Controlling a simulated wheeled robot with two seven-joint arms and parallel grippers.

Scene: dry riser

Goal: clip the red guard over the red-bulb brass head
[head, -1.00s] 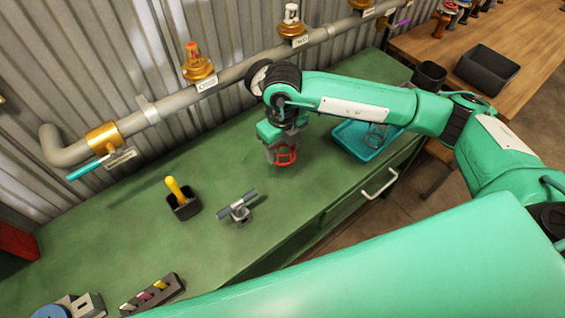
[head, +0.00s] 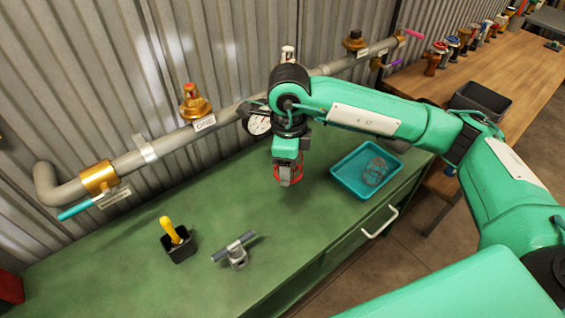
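The red guard (head: 276,175), a small open cage, is at the fingers of my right gripper (head: 289,177), above the green bench. The fingers appear closed on it, though they partly hide it. The red-bulb brass head (head: 196,107) stands upright on the grey wall pipe at the label ONE, left of and behind the gripper. Its red bulb (head: 190,88) is bare on top. The guard and the brass head are well apart. My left gripper is out of view.
A gauge (head: 258,124) and a white-bulb head (head: 288,53) are close behind my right wrist. A teal tray (head: 345,181) with a wire-like guard (head: 375,172) is to the right. A black holder (head: 181,252) and grey T-shaped tool (head: 234,250) stand front left. Mid-bench is clear.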

